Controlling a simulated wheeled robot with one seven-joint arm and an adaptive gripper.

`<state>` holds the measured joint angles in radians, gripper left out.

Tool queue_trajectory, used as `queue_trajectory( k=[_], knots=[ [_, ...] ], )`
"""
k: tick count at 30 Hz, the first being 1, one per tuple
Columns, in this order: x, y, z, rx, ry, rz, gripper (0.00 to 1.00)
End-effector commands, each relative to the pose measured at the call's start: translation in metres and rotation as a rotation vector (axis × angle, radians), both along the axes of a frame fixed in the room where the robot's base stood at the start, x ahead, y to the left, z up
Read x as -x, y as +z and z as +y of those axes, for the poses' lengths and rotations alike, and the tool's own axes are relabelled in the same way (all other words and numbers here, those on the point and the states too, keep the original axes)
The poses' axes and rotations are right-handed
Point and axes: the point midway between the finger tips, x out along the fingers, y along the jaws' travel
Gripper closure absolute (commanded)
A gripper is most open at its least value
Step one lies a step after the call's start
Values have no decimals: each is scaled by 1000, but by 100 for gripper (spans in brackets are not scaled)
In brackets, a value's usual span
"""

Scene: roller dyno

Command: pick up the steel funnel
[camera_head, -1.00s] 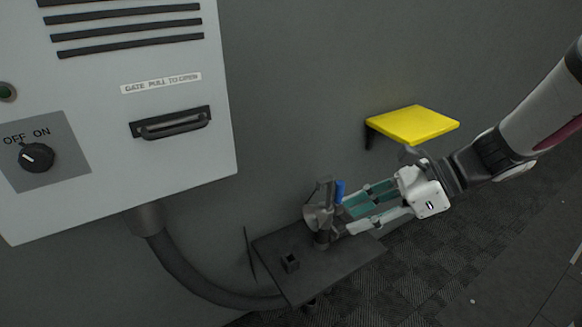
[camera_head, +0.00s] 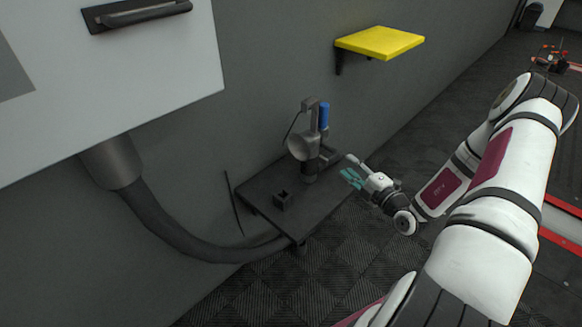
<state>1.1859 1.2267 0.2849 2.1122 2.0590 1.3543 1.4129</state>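My gripper (camera_head: 348,172) is to the right of the funnel, near the shelf's right edge, and apart from the funnel. Its teal-padded fingers point left, with a gap between them and nothing held. The lower end of the funnel is hard to make out against the dark stand.
A small dark square holder (camera_head: 283,200) stands on the shelf's front left. A yellow wall shelf (camera_head: 380,42) is above and to the right. The grey cabinet (camera_head: 130,80) and its thick hose (camera_head: 175,235) are at left.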

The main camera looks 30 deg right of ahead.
Motion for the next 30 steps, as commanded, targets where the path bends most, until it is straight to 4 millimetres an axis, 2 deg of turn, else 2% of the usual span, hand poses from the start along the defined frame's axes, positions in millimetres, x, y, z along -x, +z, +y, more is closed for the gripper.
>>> queue_trajectory(
  k=[1,5,15,25,30],
  knots=[
    [2,-9,-5,-25,-25,4,64],
    [-3,-15,-9,-48,-49,7,64],
    [-64,-19,-8,-44,-45,6,64],
    [-90,-22,-8,-44,-44,8,64],
    [-115,-29,-11,-42,-43,6,64]
  ],
)
